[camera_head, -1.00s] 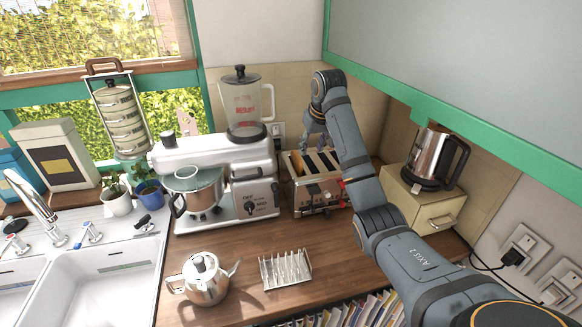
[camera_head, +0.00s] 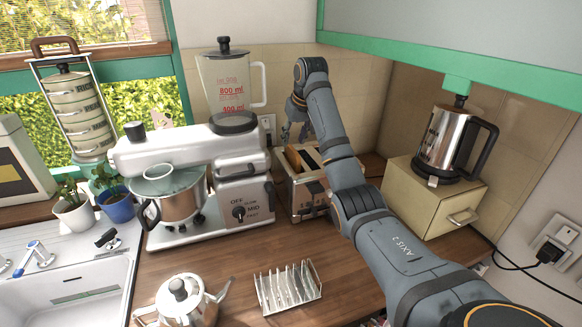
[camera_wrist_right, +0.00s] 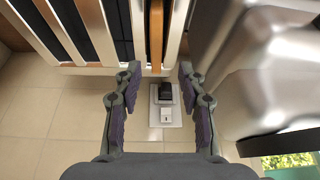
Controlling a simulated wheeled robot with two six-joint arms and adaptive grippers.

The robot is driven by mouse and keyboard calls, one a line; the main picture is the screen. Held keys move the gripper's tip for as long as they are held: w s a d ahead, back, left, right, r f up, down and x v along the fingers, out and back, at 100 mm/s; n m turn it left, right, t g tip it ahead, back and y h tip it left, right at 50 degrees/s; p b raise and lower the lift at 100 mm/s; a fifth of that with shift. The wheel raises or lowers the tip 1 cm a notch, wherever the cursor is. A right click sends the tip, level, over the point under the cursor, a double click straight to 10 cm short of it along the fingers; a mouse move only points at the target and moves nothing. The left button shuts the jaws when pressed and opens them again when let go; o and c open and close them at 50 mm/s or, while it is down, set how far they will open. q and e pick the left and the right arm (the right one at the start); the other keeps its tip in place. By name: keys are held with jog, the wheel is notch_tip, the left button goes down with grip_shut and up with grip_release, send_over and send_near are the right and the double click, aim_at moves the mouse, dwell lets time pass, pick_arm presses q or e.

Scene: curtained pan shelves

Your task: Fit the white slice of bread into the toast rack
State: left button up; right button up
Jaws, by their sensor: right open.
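The silver toaster (camera_head: 307,198) stands on the counter by the back wall. A tan-crusted slice of bread (camera_head: 292,158) stands in its left slot; its brown edge also shows in the right wrist view (camera_wrist_right: 156,38). I cannot tell whether its faces are white. My right gripper (camera_head: 294,130) is above the toaster's left side. In the right wrist view its open fingers (camera_wrist_right: 160,72) lie to either side of the slice's end, with no contact visible. The wire toast rack (camera_head: 288,288) stands at the counter's front, its slots looking empty. My left gripper is out of view.
A stand mixer with blender jug (camera_head: 235,90) is close left of the toaster. A kettle (camera_head: 450,140) stands on a cream bread bin (camera_head: 432,200) at right. A teapot (camera_head: 183,300) stands left of the rack. A green-edged cupboard (camera_head: 450,70) overhangs the right.

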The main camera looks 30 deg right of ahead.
aim_at(293, 149)
jog(key=shift+s+d+r, duration=0.1)
jog(key=shift+s, duration=0.1)
jog(key=p+x, duration=0.2)
jog(key=x, duration=0.2)
jog(key=shift+w+d, duration=0.1)
jog(key=shift+d, duration=0.05)
jog(key=shift+w+f, duration=0.15)
jog(key=shift+f, duration=0.35)
jog(key=shift+c, duration=1.1)
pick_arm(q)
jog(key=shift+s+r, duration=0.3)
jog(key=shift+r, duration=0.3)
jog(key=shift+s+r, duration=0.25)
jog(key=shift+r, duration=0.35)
pick_arm(e)
grip_shut()
